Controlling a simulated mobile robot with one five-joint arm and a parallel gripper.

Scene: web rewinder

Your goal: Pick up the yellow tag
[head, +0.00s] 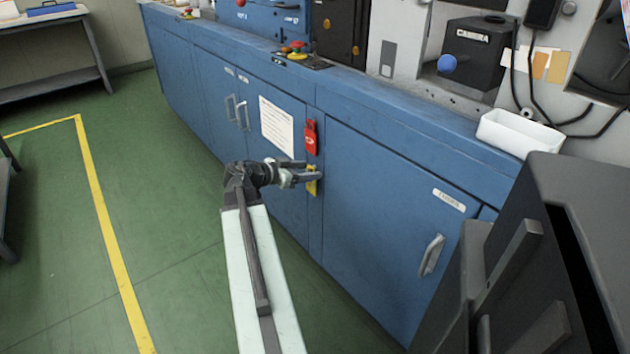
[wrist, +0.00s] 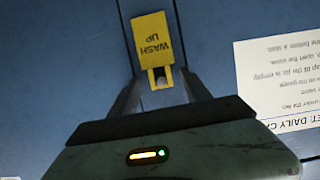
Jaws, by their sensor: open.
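The yellow tag (head: 312,184) is on the front of the blue cabinet, just below a red tag (head: 311,138). In the wrist view the yellow tag (wrist: 152,40) shows upside-down lettering that reads "WASH UP", with a narrower notched end towards my gripper. My gripper (head: 312,170) is at the tag in the head view and covers part of it. In the wrist view the open fingers of my gripper (wrist: 160,76) lie on both sides of the tag's notched end. I cannot tell whether they touch it.
The blue cabinet (head: 370,200) has door handles, one at the lower right (head: 431,256). A white paper sheet (head: 277,128) is on the cabinet left of the tags. A white bin (head: 518,133) stands on the cabinet top. The green floor (head: 180,240) at left is clear.

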